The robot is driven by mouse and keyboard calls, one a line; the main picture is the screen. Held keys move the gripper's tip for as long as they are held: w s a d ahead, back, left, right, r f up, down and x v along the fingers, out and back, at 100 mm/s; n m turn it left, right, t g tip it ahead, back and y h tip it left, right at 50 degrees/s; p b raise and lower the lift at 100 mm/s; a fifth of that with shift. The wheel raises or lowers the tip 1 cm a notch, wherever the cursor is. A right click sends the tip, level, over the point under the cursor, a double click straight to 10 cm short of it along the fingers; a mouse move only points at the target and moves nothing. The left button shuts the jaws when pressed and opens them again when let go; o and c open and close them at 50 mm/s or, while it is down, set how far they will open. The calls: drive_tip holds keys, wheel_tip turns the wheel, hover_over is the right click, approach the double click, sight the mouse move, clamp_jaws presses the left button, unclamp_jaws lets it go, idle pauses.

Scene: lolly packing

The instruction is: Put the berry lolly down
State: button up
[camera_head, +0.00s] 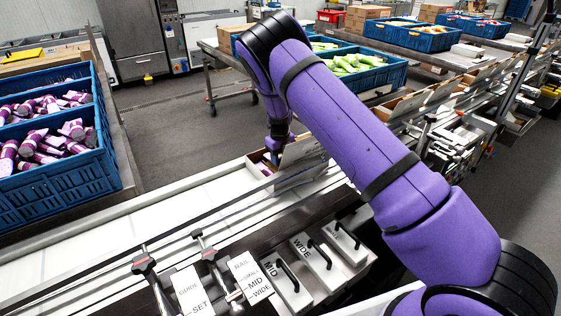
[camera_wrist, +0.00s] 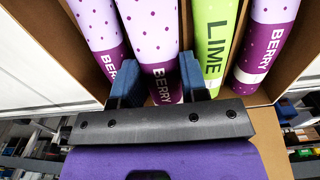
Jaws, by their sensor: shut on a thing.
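My gripper (camera_wrist: 160,80) is shut on a berry lolly (camera_wrist: 152,35), a pale purple pack with dark dots and a dark band. In the wrist view the held lolly lies within a brown cardboard box (camera_wrist: 262,99), between another berry lolly (camera_wrist: 96,22) on the left and a green lime lolly (camera_wrist: 213,42). A further berry lolly (camera_wrist: 268,38) stands at the right by the box wall. Whether the held lolly touches the box floor is hidden. In the head view the box (camera_head: 299,152) sits on the conveyor, and my gripper (camera_head: 274,157) reaches down into it, mostly hidden.
A blue crate (camera_head: 60,180) of berry lollies stands at the left. Another blue crate (camera_head: 375,76) holds green lollies behind my arm. The white conveyor (camera_head: 100,235) is bare left of the box. Labelled metal blocks (camera_head: 315,262) with handles lie in front.

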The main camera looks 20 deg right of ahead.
sight(280, 158)
drive_tip(key=shift+f, duration=0.8)
drive_tip(key=shift+f, duration=0.6)
drive_tip(key=o, duration=0.7)
drive_tip(key=shift+r, duration=0.1)
wheel_tip(280, 158, up, 13)
